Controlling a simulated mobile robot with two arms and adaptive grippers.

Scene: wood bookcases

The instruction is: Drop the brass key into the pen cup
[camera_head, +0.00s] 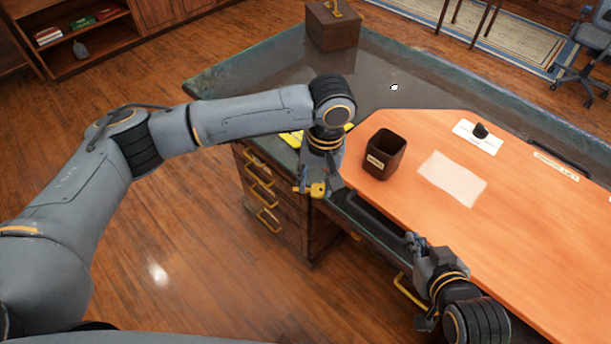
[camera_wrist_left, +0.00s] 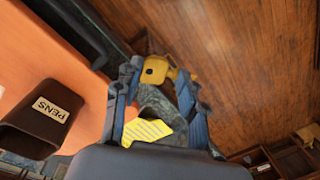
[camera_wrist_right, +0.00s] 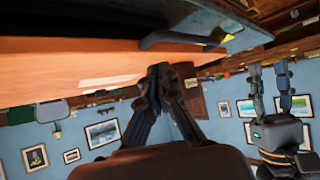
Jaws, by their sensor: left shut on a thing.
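The brass key (camera_head: 317,190) is held between the fingertips of my left gripper (camera_head: 312,186), just off the desk's near edge. In the left wrist view the key's yellow head (camera_wrist_left: 155,69) shows between the fingers; the rest is partly hidden. The dark brown pen cup (camera_head: 384,155) stands upright on the orange desk mat, to the right of my left gripper and apart from it. Its PENS label shows in the left wrist view (camera_wrist_left: 50,108). My right gripper (camera_head: 411,238) is at the desk's near edge; in the right wrist view its fingertips (camera_wrist_right: 170,70) are together, with nothing seen between them.
A pale paper sheet (camera_head: 452,179) and a white card with a black object (camera_head: 480,132) lie right of the cup. A yellow paper (camera_head: 291,139) lies behind my left wrist. A brown box (camera_head: 332,26) sits at the far corner. Drawers with brass handles (camera_head: 262,191) line the near side.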

